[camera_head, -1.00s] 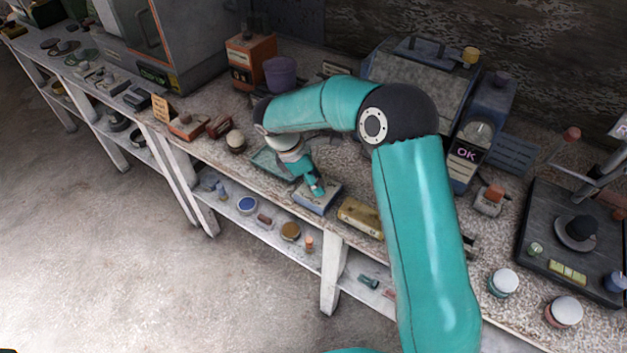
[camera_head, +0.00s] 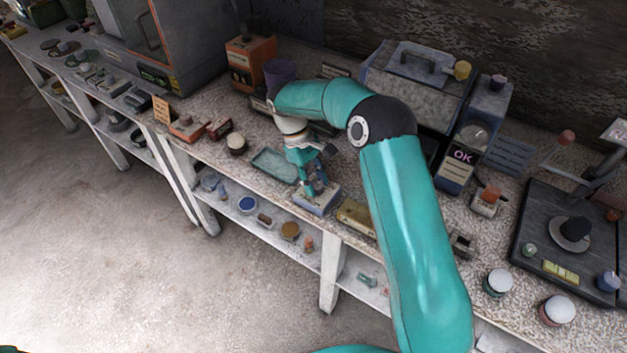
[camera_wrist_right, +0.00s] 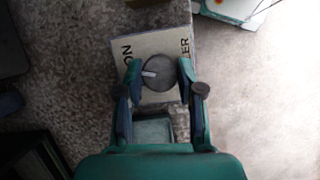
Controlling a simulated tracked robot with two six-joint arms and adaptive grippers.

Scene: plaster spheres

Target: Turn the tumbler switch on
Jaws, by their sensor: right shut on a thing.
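The tumbler switch is a small blue-grey box (camera_head: 313,206) with a pale top, on the bench near its front edge. In the right wrist view its pale top plate (camera_wrist_right: 176,46) carries partly hidden lettering, with "ON" on one side. A round dark knob (camera_wrist_right: 159,76) with a short white mark sits on the plate. My right gripper (camera_wrist_right: 158,72) has one finger on each side of the knob and is shut on it. In the head view my right gripper (camera_head: 316,190) points down over the box. My left gripper is not in view.
A teal tray (camera_head: 274,166) lies just left of the switch. A yellowish box (camera_head: 356,217) stands just right of it. An OK-display device (camera_head: 459,163) and a dark platform (camera_head: 545,238) stand farther right. A lower shelf and open floor lie in front.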

